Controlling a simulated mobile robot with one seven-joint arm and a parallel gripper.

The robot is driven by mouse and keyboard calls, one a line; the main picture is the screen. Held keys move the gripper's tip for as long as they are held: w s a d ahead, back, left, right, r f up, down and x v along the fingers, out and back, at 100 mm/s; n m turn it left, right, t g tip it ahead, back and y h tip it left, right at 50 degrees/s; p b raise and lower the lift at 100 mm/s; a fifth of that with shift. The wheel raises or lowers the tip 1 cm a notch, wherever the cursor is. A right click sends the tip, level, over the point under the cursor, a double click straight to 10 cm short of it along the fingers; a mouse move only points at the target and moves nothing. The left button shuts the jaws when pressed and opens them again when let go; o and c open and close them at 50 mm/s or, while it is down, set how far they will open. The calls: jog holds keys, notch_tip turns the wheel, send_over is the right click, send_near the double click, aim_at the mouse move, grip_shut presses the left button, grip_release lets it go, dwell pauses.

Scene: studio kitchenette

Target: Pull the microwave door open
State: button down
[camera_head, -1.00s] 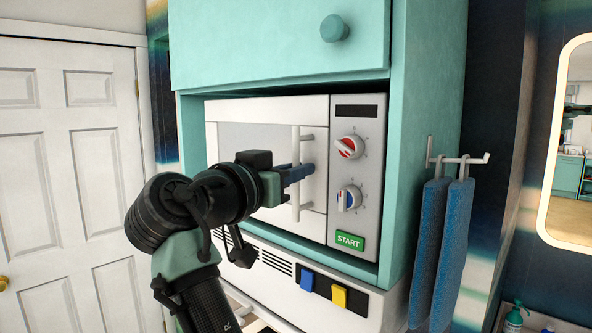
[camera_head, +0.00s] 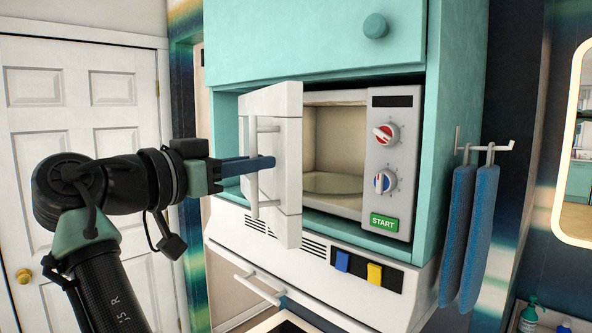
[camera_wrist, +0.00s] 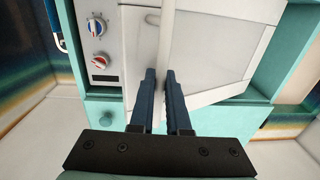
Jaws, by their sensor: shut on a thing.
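The white microwave (camera_head: 387,150) sits in a teal cabinet, its control panel with two knobs and a green START button on the right. Its door (camera_head: 289,165) stands partly open, swung outward on its left side. The pale interior and a round plate (camera_head: 333,183) show through the gap. My gripper (camera_head: 262,166) is shut on the vertical white door handle (camera_head: 254,190), its blue fingers around the bar. In the wrist view, the fingers (camera_wrist: 160,90) pinch the handle (camera_wrist: 165,40) from both sides.
A teal cabinet door with a round knob (camera_head: 375,25) is above. Below is a white panel with blue and yellow buttons (camera_head: 374,273), and a bar handle (camera_head: 259,288). Blue towels (camera_head: 470,235) hang at the right. A white room door (camera_head: 85,100) is at the left.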

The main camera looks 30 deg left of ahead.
jog(key=s+a+p, duration=0.1)
jog(key=s+a, duration=0.3)
jog(key=a, duration=0.3)
jog(key=s+a+p, duration=0.2)
jog(key=s+a, duration=0.2)
jog(key=a, duration=0.4)
jog(key=shift+a+r, duration=0.15)
jog(key=shift+a, duration=0.15)
jog(key=c, duration=0.9)
grip_release()
jog(key=shift+w, duration=0.15)
jog(key=shift+b+v, duration=2.9)
jog(key=shift+v, duration=3.65)
jog(key=shift+d, duration=0.1)
